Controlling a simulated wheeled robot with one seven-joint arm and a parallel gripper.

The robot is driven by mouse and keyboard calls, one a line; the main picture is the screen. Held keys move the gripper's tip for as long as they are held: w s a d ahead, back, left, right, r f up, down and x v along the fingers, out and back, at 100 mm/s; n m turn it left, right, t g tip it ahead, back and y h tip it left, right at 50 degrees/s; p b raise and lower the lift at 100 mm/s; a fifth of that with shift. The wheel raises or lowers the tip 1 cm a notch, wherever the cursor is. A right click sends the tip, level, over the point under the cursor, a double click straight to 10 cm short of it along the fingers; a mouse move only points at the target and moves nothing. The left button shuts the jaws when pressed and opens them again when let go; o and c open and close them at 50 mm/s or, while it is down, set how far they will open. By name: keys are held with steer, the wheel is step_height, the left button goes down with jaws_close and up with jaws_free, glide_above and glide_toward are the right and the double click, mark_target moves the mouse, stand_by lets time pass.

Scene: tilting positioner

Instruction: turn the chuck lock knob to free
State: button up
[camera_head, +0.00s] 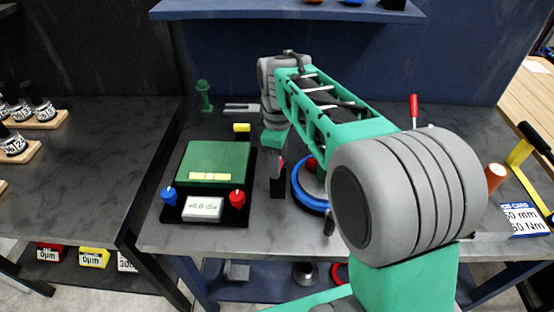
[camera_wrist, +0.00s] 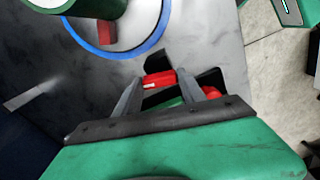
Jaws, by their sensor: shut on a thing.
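My gripper (camera_wrist: 159,82) is shut on a red bar-shaped knob (camera_wrist: 160,78) with a small pale mark, seen between the two grey fingers in the wrist view. I take it for the chuck lock knob. In the head view a bit of red (camera_head: 281,161) shows at the top of a black upright block (camera_head: 278,182), beside the gripper end of my arm. The positioner's blue ring (camera_head: 308,198) is right of the block and partly hidden by my arm. In the wrist view the blue ring (camera_wrist: 98,52) is at upper left. No free or locked marking is readable.
A green box (camera_head: 213,160) with a blue knob (camera_head: 169,194), a red knob (camera_head: 237,198) and a display (camera_head: 203,208) stands close left of the block. A red upright handle (camera_head: 413,108) and an orange cylinder (camera_head: 495,175) are at right. A shelf (camera_head: 290,10) hangs above the back.

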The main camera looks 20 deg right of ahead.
steer(key=shift+r+n, duration=0.1)
steer(key=shift+n, duration=1.2)
steer(key=o, duration=1.4)
steer(key=shift+c, duration=0.2)
step_height(320, 180, up, 8)
steer(key=shift+f, duration=0.15)
